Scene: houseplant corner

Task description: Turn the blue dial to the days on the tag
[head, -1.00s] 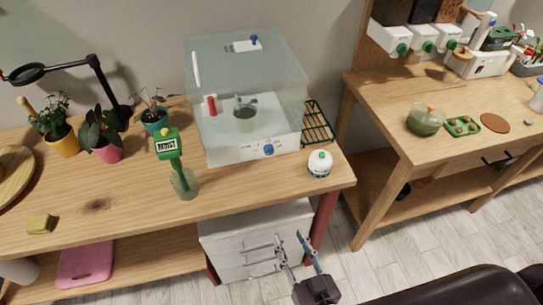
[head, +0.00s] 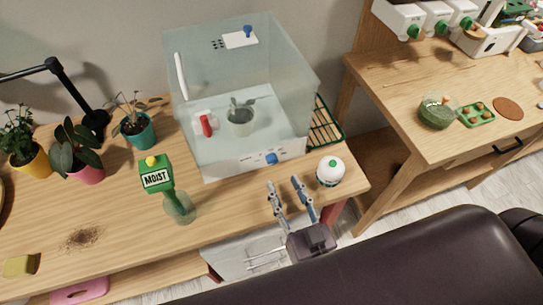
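The blue dial (head: 271,158) sits on the white front base of a clear box (head: 240,95) on the wooden table. Small marks show beside the dial, too small to read. Inside the box stand a small potted plant (head: 241,118) and a red-and-white item (head: 206,125). A white card (head: 240,40) with a blue piece is on the box's upper part; its writing cannot be read. My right gripper (head: 283,182) is open and empty, in front of and below the dial, apart from it. My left gripper is not in view.
A white round bottle (head: 330,172) stands right of my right gripper. A green moisture meter (head: 157,175) in a glass stands to the left. A green wire rack (head: 325,125) is beside the box. Potted plants are at the left; a second table (head: 460,150) is at the right.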

